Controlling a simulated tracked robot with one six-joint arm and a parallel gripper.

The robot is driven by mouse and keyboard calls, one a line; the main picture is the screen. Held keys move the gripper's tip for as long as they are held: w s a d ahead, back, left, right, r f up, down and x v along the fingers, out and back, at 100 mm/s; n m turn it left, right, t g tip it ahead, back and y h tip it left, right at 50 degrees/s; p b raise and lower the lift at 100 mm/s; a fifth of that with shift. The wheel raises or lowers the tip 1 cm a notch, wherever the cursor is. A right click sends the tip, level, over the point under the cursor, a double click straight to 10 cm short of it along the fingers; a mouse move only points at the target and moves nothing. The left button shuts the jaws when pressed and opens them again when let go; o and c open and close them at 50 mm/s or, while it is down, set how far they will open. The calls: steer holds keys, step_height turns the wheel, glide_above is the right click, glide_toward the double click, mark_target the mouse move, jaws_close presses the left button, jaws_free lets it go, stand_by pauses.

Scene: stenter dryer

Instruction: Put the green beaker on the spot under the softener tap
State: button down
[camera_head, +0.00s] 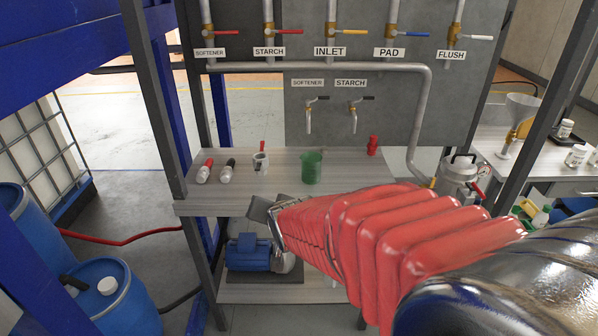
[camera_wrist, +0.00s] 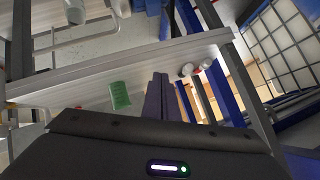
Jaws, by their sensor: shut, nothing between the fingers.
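The green beaker (camera_head: 312,168) stands upright on the grey shelf (camera_head: 225,205), and in the picture it is below the small softener tap (camera_head: 308,118). No marked spot is visible under the tap. The beaker also shows in the wrist view (camera_wrist: 120,96), to the left of my fingers. My gripper (camera_head: 260,208) is in front of the shelf's front edge, lower left of the beaker and apart from it. Its fingers in the wrist view (camera_wrist: 158,98) are together and hold nothing.
A red object (camera_head: 372,145) stands at the back right. The starch tap (camera_head: 354,118) is beside the softener tap. Steel posts (camera_head: 192,255) flank the shelf.

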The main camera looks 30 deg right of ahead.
steer(key=s+a+r+n+g+y, duration=0.1)
steer(key=s+a+n, duration=0.3)
steer(key=s, duration=0.5)
steer(key=s+a+r+n+g+y, duration=0.1)
steer(key=s+a+r+n+g, duration=0.2)
steer(key=s+a, duration=0.6)
steer(key=shift+s+r+n+g+y, duration=0.35)
steer(key=shift+s+r+n, duration=0.25)
steer(key=shift+n, duration=0.5)
steer(key=shift+a, duration=0.1)
